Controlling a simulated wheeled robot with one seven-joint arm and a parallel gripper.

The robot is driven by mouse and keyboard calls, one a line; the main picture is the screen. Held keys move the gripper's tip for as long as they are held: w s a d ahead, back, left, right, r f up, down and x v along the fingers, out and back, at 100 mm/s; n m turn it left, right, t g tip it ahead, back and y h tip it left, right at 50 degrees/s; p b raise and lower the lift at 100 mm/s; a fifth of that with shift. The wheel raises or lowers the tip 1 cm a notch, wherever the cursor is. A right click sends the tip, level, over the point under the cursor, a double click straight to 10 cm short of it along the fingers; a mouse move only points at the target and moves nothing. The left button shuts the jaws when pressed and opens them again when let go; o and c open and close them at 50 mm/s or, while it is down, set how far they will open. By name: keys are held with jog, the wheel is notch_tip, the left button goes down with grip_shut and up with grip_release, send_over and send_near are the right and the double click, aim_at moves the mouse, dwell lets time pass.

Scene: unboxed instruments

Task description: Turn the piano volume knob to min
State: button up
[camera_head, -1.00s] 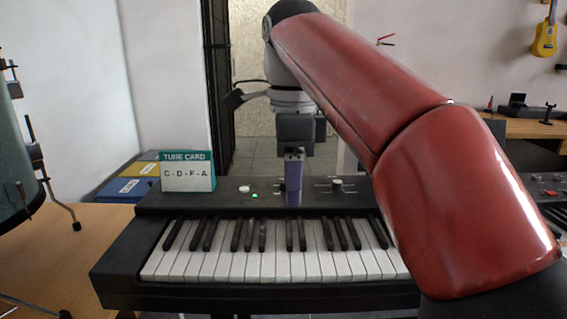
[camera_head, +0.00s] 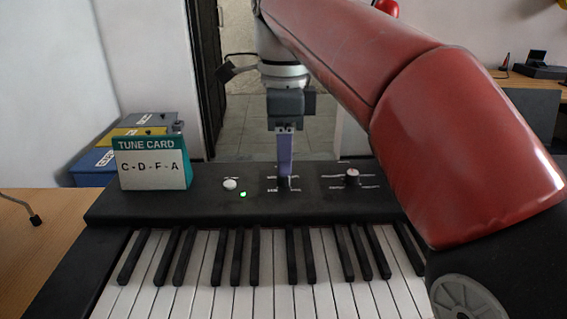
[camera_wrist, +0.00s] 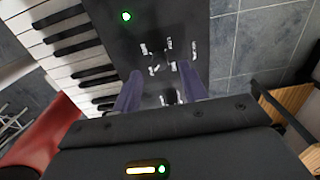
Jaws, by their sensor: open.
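The piano (camera_head: 200,205) is a black keyboard with a control panel behind its keys. A small dark knob (camera_head: 351,178) stands on the panel right of my gripper, ringed by white marks too small to read. Another dark control sits at my fingertips, mostly hidden by them in the head view, with white marks around it. My gripper (camera_head: 285,172) points down over that control. In the wrist view, its two purple fingers (camera_wrist: 160,90) are apart, with panel marks visible between and beyond them. I cannot tell whether they touch anything or which control is volume.
A white button (camera_head: 230,184) and a lit green light (camera_head: 243,195) are left of my gripper. A tune card (camera_head: 152,164) reading C-D-F-A stands at the panel's left end. Yellow and blue boxes (camera_head: 95,168) are behind it. My red arm covers the piano's right side.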

aim_at(284, 179)
jog(key=shift+f, duration=1.65)
grip_shut()
